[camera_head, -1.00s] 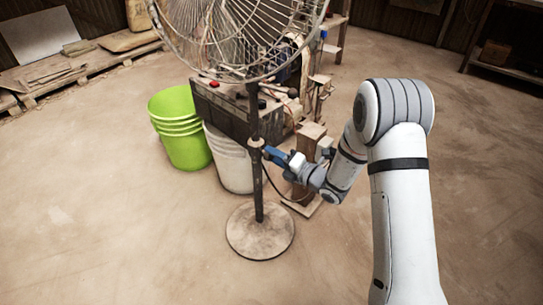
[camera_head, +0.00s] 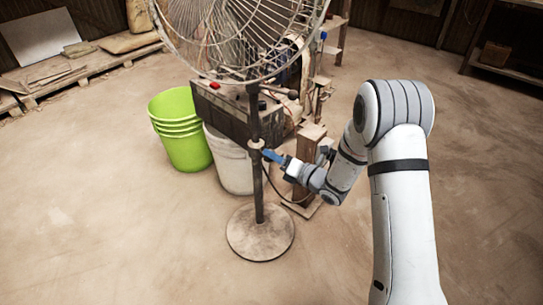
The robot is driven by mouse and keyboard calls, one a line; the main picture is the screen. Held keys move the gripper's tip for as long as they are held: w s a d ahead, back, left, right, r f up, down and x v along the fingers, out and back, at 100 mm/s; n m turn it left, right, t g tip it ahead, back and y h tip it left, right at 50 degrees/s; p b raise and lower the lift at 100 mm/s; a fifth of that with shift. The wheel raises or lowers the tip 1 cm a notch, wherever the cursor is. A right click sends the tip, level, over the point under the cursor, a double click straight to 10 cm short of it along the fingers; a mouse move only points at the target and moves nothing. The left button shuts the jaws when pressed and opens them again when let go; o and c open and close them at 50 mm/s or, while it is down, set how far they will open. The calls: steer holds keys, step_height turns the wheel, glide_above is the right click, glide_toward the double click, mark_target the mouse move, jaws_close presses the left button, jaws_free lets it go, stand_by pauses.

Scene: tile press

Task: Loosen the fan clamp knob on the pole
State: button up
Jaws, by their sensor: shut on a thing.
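The pedestal fan's pole (camera_head: 258,190) stands upright on a round base (camera_head: 260,232). A pale clamp collar (camera_head: 256,144) sits partway up the pole. My gripper (camera_head: 267,154), with blue fingers, reaches in from the right at the collar's height. It is shut on the clamp knob at the collar's right side. The knob is too small and too covered by the fingers to make out. The wire fan head (camera_head: 235,40) is above, cut off by the top edge of the view.
Stacked green buckets (camera_head: 184,145) and a whitish bucket (camera_head: 232,165) stand behind and left of the pole. A wooden post (camera_head: 309,165) and a dark box (camera_head: 222,110) are close behind. The floor in front is clear.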

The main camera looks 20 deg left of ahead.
steer(key=shift+w+d+f, duration=0.15)
steer(key=o, duration=1)
steer(key=shift+c, duration=0.2)
steer(key=shift+o, duration=0.2)
steer(key=p+v, duration=0.2)
steer(key=v, duration=0.5)
steer(key=shift+s+d, duration=0.25)
steer(key=shift+d, duration=0.1)
